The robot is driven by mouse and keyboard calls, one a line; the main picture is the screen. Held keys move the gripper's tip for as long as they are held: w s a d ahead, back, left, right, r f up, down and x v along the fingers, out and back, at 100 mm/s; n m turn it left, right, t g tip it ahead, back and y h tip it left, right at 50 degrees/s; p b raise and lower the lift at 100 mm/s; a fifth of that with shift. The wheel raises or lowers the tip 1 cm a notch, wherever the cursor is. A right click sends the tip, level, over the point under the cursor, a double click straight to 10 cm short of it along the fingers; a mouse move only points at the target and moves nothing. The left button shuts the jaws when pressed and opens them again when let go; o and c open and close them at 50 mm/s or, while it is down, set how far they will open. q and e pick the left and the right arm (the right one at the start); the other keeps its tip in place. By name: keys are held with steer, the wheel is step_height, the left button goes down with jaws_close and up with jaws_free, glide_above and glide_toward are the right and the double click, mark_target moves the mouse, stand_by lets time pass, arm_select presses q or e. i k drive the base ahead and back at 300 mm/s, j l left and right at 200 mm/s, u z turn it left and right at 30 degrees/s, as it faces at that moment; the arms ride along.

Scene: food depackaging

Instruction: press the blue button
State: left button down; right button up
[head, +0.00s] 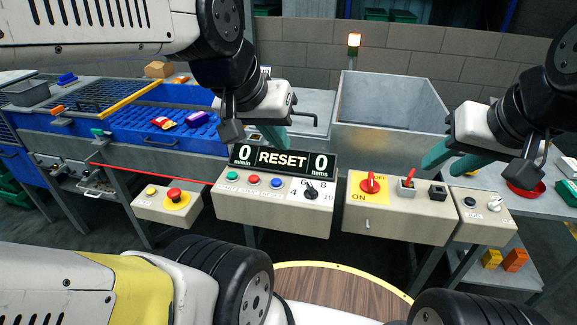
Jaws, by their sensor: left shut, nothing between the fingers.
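The blue button (276,183) sits on the sloped front of a beige control box (275,208), to the right of a red button (254,180) and a green button (231,176). A black rotary knob (311,191) is to its right. My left gripper (277,146) is shut and empty, its teal fingers pointing down at the top edge of the display reading RESET (282,159), above and apart from the blue button. My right gripper (452,162) is at the right, its two teal fingers apart with nothing between them, above the right-hand boxes.
A box with a red emergency stop (174,196) stands left. Right of the button box is one with a red rotary switch (370,183). Behind are a blue conveyor (190,140) with packets and a grey metal bin (385,150). A wooden round top (335,287) is in front.

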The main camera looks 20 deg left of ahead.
mark_target(276, 182)
steer(key=u, duration=1.8)
steer(key=k+l, duration=0.45)
steer(key=k, duration=0.15)
